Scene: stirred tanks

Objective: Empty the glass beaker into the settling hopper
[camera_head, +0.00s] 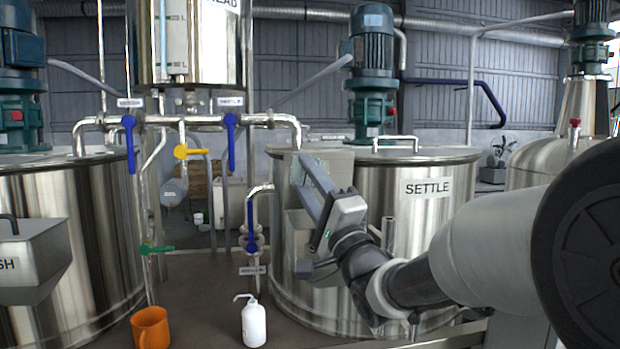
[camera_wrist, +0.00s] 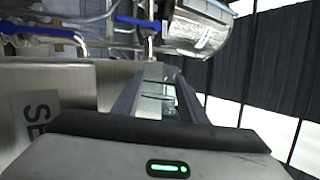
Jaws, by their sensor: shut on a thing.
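The SETTLE tank (camera_head: 440,225) is a shiny steel vessel right of centre in the head view. The settling hopper (camera_head: 335,163) is a grey box on its front left side, largely covered by my gripper. My gripper (camera_head: 305,172) is over the hopper, rolled onto its side, with its fingers pointing up and left. It is shut on the clear glass beaker (camera_wrist: 155,88), which shows between the fingers in the wrist view. The beaker is faint in the head view; its tilt and contents I cannot make out. A grey panel lettered "SE" (camera_wrist: 38,115) is close by in the wrist view.
Pipes with blue valve handles (camera_head: 230,140) run left of the tank. A white wash bottle (camera_head: 253,322) and an orange jug (camera_head: 150,327) stand at the front. Another steel tank (camera_head: 95,230) with a hopper (camera_head: 35,260) is at the left.

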